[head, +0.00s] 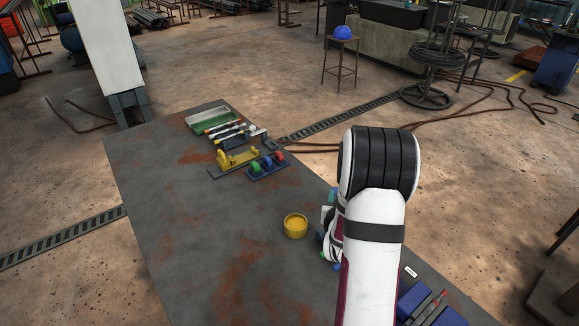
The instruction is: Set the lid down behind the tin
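The yellow round tin (295,226) stands upright on the dark, rust-stained table, just left of my arm. Its rim shows around a darker yellow, recessed-looking top; I cannot tell whether that is its open inside. I cannot make out a separate lid. My arm's white and black link covers the table to the right of the tin. Small teal and blue parts show at its left edge, but I cannot tell what they belong to. My gripper's fingers are hidden behind the arm.
Farther back on the table (165,205) are a yellow fixture (232,161), a rack with coloured round pieces (267,165), several tools and a green-bottomed tray (212,120). Blue blocks (412,301) lie at the front right.

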